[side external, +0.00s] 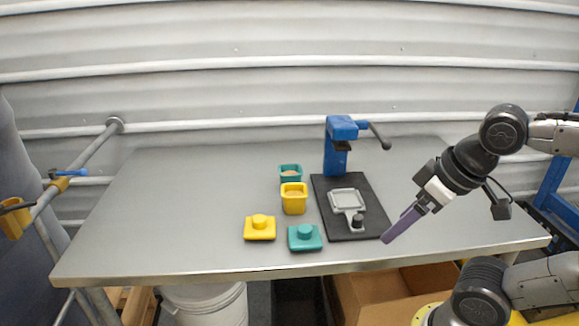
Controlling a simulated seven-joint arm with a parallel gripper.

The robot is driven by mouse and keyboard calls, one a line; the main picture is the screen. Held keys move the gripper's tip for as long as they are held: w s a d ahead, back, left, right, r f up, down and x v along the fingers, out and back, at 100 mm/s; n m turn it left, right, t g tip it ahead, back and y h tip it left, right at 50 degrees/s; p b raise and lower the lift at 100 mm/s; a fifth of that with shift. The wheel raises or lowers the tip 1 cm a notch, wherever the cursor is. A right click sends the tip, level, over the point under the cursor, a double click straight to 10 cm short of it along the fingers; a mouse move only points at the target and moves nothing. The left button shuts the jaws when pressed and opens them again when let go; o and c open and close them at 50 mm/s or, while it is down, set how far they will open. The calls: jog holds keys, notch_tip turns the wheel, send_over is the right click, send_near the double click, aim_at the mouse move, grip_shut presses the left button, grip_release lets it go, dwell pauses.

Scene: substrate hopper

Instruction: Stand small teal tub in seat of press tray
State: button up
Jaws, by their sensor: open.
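The small teal tub (290,173) stands upright on the table behind a yellow tub (293,199), which partly hides it; it holds brownish material. The press tray (346,200) is a light grey square frame with a black-knobbed handle toward the front. It rests on the black base plate (369,222) of the blue press (337,160), and its seat looks empty. My gripper (387,238) is open and empty, with its purple fingers pointing down-left above the front right corner of the base plate. The gap between the fingers is hard to see from this side.
A yellow lid (260,228) and a teal lid (304,238), each with a knob, lie near the table's front edge. The press lever (380,137) sticks out to the right. The left half of the grey table (160,210) is clear.

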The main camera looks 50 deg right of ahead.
jog(key=shift+o, duration=1)
jog(key=shift+m, duration=0.4)
jog(key=r, duration=0.1)
jog(key=w+r, duration=0.1)
jog(key=r, duration=0.1)
jog(key=w+r, duration=0.1)
jog(key=r, duration=0.1)
jog(key=shift+w+r, duration=0.1)
jog(key=w+d+r+m+g, duration=0.1)
jog(key=w+d+r+m, duration=0.1)
jog(key=w+r, duration=0.5)
jog(key=w+d+r+m, duration=0.2)
jog(key=w+r, duration=0.1)
jog(key=w, duration=0.9)
jog(key=m+g, duration=0.3)
jog(key=g, duration=0.1)
send_over(290, 171)
jog(key=s+a, duration=0.2)
notch_tip(290, 171, down, 20)
jog(key=shift+w+f, duration=0.15)
jog(key=shift+f, duration=4)
